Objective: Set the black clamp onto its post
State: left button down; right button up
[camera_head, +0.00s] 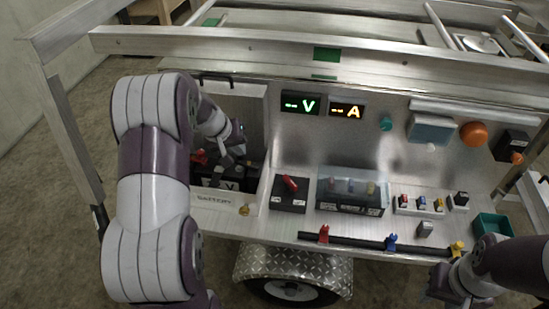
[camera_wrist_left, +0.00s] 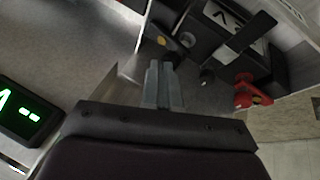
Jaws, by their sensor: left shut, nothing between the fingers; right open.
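The black battery (camera_head: 212,179) sits in the open compartment at the left of the panel; it also shows in the left wrist view (camera_wrist_left: 276,62). A black piece (camera_wrist_left: 157,42), which looks like the black clamp, lies by the battery just beyond my left fingertips, with a brass spot beside it. Whether it is seated on a post I cannot tell. The red clamp (camera_wrist_left: 247,98) is at the battery's other end; it also shows in the head view (camera_head: 199,157). My left gripper (camera_head: 228,159) is shut and empty above the battery. My right gripper (camera_head: 452,290) is open at lower right.
Compartment walls and the front lip (camera_head: 210,200) enclose the battery closely. A red switch (camera_head: 290,183), a clear-covered box (camera_head: 350,190) and a black rail (camera_head: 345,240) with coloured hooks lie to the right. A green bin (camera_head: 492,226) stands at far right.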

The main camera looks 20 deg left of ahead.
pick_arm(q)
jog(key=shift+r, duration=0.1)
jog(key=shift+r+p, duration=0.55)
jog(key=shift+r, duration=0.2)
jog(key=shift+r, duration=0.1)
jog(key=a+p+v, duration=0.2)
jog(key=v, duration=0.9)
jog(key=shift+s+a+r, duration=0.15)
jog(key=shift+s+a, duration=0.05)
jog(key=shift+a, duration=0.05)
